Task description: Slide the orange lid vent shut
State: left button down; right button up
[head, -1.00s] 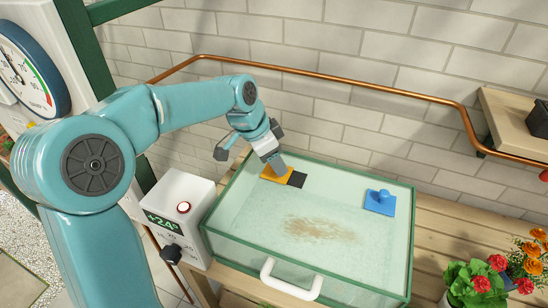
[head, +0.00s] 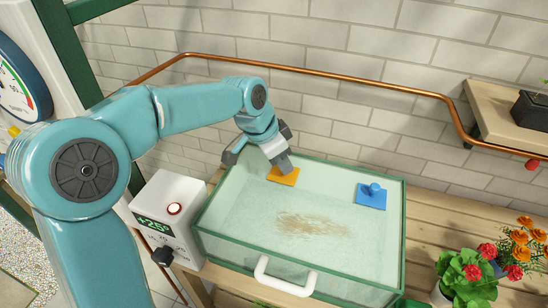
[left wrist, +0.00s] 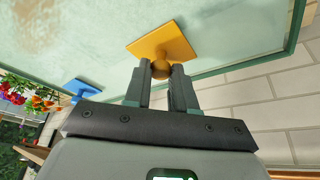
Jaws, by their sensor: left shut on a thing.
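The orange lid vent (head: 285,178) is a flat square plate near the back left of the glass lid (head: 300,200). No dark opening shows beside it. My left gripper (head: 281,166) reaches down onto it from above. In the left wrist view my left gripper (left wrist: 160,74) is shut on the round knob (left wrist: 160,68) of the orange vent (left wrist: 165,42). The fingers hide part of the knob. A blue vent (head: 370,196) with its own knob sits at the right of the lid. My right gripper is not in view.
A white control box (head: 172,215) with a red button and a "+25°" display stands left of the glass case. A white handle (head: 286,279) is on its front. Potted flowers (head: 468,285) stand at right. A copper pipe (head: 330,75) runs along the wall.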

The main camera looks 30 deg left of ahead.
pick_arm(q)
jog(key=shift+d, duration=0.2)
jog(key=c, duration=0.9)
grip_release()
jog(key=shift+w+d, duration=0.1)
jog(key=shift+d, duration=0.05)
jog(key=shift+c, duration=0.2)
jog(key=shift+a+r, duration=0.15)
jog(key=shift+a, duration=0.1)
jog(key=v, duration=1.6)
jog(key=shift+d+p, duration=0.2)
jog(key=shift+p, duration=0.1)
